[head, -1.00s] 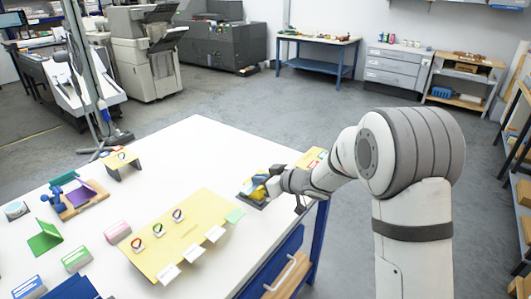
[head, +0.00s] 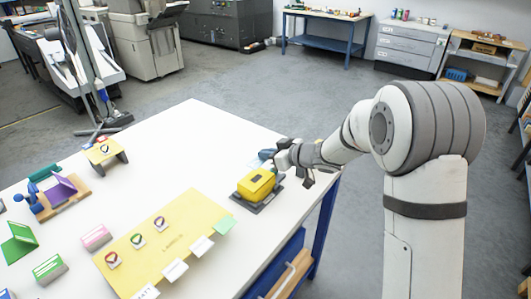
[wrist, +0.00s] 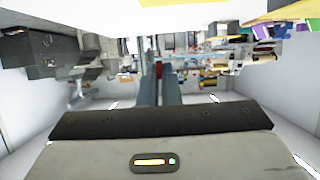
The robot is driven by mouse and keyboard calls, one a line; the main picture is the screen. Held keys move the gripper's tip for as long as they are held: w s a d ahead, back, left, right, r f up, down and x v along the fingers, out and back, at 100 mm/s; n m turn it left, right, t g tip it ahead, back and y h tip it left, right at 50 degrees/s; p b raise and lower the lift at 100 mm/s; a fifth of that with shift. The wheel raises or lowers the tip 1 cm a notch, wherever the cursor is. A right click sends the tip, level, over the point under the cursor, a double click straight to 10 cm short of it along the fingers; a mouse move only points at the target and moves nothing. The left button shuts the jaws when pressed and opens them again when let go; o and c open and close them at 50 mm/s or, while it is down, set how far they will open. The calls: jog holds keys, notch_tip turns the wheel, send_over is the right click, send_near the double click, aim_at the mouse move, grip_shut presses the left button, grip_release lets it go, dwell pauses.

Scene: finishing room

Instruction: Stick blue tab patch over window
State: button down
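My gripper (head: 272,157) is beside and behind a yellow box-like piece (head: 257,184) that sits on a dark base near the table's right edge. A yellow sheet (head: 185,235) lies on the table with several small ring-marked patches, such as one with a red outline (head: 112,258), one in the middle (head: 137,240) and one at the far end (head: 160,223). I cannot pick out a blue patch or the window.
A small yellow stand (head: 105,151), a wooden holder with a purple panel (head: 60,190), and pink (head: 96,237) and green (head: 49,269) blocks stand left. The white tabletop (head: 185,140) is clear at the back.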

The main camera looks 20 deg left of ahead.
aim_at(267, 175)
notch_tip(267, 175, down, 3)
jog(key=b, duration=0.3)
jog(key=shift+s+a+f, duration=0.1)
jog(key=shift+a+f, duration=0.05)
jog(key=shift+f, duration=0.05)
jog(key=shift+f+b, duration=0.5)
jog(key=shift+f, duration=0.4)
jog(key=shift+p, duration=0.65)
jog(key=shift+s+f+b, duration=0.1)
jog(key=shift+f+b, duration=0.2)
jog(key=shift+f, duration=0.3)
dwell(1.5)
jog(key=shift+r, duration=0.15)
dwell(0.4)
jog(key=c, duration=1.6)
grip_release()
jog(key=shift+o, duration=0.6)
